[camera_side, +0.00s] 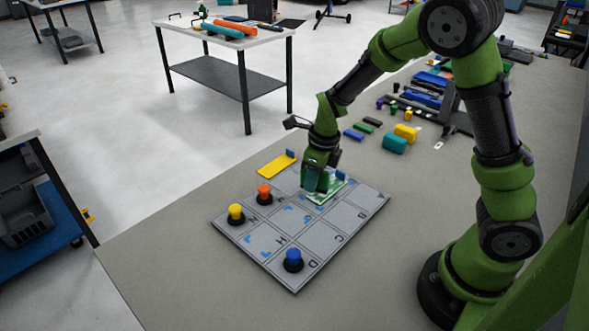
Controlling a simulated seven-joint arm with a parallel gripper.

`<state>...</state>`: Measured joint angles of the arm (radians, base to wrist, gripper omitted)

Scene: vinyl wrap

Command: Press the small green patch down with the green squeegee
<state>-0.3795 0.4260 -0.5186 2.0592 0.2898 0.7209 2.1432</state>
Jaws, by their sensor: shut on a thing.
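My gripper (316,182) is low over the upper part of a grey panel (332,242) marked with letters and blue marks. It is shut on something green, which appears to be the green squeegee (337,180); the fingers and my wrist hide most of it. A light green patch (328,194) shows on the panel just under and beside the gripper. I cannot tell whether the squeegee touches the patch.
Yellow (236,212), orange (264,192) and blue (293,258) knobs on black bases stand on the panel. A yellow squeegee (277,164) lies behind it. A teal block (394,144), a yellow piece (405,132) and several tools lie further back. The table in front is clear.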

